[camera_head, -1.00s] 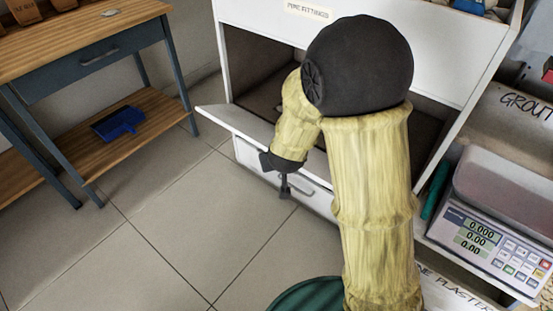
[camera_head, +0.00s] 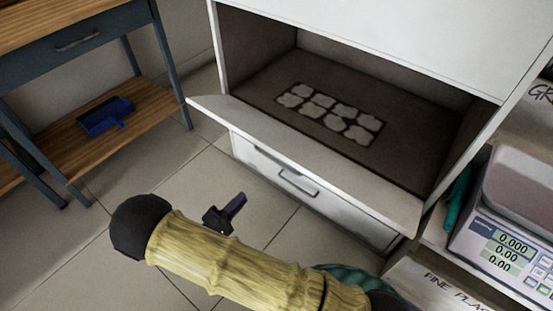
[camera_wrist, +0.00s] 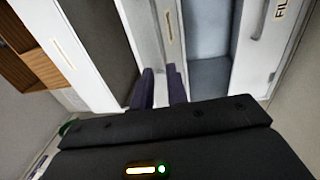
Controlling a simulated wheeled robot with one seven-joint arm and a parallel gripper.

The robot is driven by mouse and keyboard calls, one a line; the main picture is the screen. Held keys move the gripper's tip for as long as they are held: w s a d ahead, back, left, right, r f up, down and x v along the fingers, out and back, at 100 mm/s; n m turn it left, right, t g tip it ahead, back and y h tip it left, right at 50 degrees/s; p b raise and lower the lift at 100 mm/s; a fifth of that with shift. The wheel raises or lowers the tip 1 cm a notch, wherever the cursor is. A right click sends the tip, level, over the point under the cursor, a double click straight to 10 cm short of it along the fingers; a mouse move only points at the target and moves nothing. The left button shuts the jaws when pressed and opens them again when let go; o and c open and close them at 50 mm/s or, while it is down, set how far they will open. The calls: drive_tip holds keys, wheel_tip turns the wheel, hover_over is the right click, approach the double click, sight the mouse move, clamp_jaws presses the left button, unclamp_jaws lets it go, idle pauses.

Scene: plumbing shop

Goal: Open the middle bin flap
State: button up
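The middle bin flap (camera_head: 335,165) is a white panel on the white cabinet. It is folded down and sticks out below an open compartment. Inside this middle bin (camera_head: 420,135), a dark floor holds a group of pale, rounded flat pieces (camera_head: 330,112). My gripper (camera_head: 238,205) is in front of the cabinet, left of and below the flap, apart from it. In the wrist view, my two dark fingers (camera_wrist: 162,85) stand apart with an empty gap between them.
A lower panel with a bar handle (camera_head: 298,183) is shut under the flap. A white panel (camera_head: 400,35) closes the space above. A wooden bench with a blue dustpan (camera_head: 105,116) stands left. A scale (camera_head: 500,240) stands right. Tiled floor is clear at left.

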sight(277, 160)
drive_tip(key=b+x, duration=0.7)
drive_tip(key=x, duration=1)
drive_tip(key=shift+w+d, duration=0.15)
drive_tip(key=shift+w, duration=0.05)
clamp_jaws()
